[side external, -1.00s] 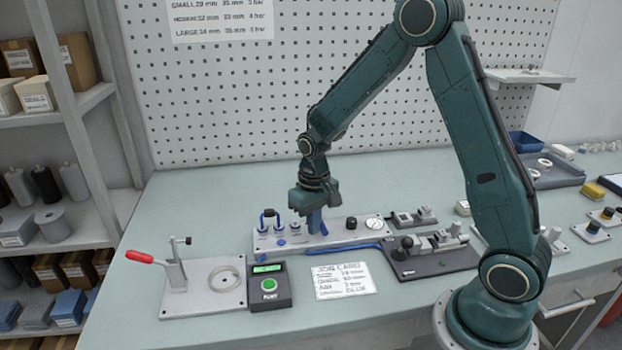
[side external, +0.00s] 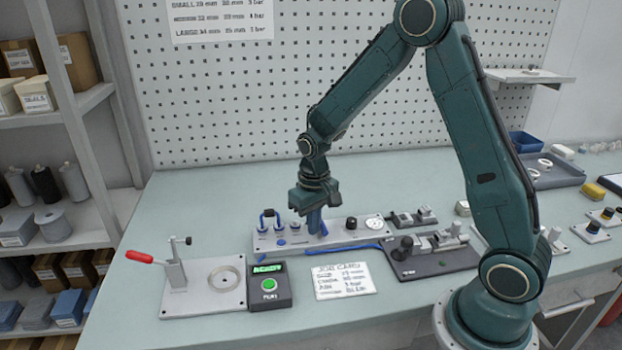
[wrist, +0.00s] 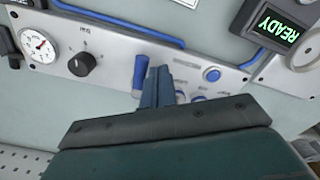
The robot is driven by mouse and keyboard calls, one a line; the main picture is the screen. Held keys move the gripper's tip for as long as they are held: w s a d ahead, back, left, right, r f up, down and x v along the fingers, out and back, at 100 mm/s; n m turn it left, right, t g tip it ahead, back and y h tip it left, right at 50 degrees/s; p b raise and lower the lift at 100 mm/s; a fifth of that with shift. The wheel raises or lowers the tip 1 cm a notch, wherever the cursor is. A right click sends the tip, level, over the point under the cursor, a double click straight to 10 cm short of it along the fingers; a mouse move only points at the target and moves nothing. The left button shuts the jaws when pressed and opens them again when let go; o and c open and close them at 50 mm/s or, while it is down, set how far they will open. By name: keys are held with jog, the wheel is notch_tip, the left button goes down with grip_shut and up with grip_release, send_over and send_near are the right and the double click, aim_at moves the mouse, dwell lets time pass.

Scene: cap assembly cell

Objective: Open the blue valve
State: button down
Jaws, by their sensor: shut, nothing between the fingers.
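The valve panel (side external: 350,236) is a pale strip on the bench with a gauge, a black knob and several fittings. A blue lever handle (wrist: 140,74), which looks like the blue valve, stands beside my fingers in the wrist view. My gripper (wrist: 160,76) points down over the panel with its fingers shut and nothing between them. The fingers are right next to the handle; I cannot tell whether they touch it. In the side view my gripper (side external: 314,222) partly hides the handle (side external: 323,229).
The black knob (wrist: 82,64) and gauge (wrist: 38,45) lie left of the handle in the wrist view. A blue button (wrist: 212,74) is to the right. A button box (side external: 268,287) reading READY, a job card (side external: 342,281) and a red-handled clamp (side external: 175,272) stand in front.

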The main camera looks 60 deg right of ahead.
jog(key=shift+f, duration=0.85)
dwell(0.6)
jog(key=shift+r, duration=0.4)
dwell(0.4)
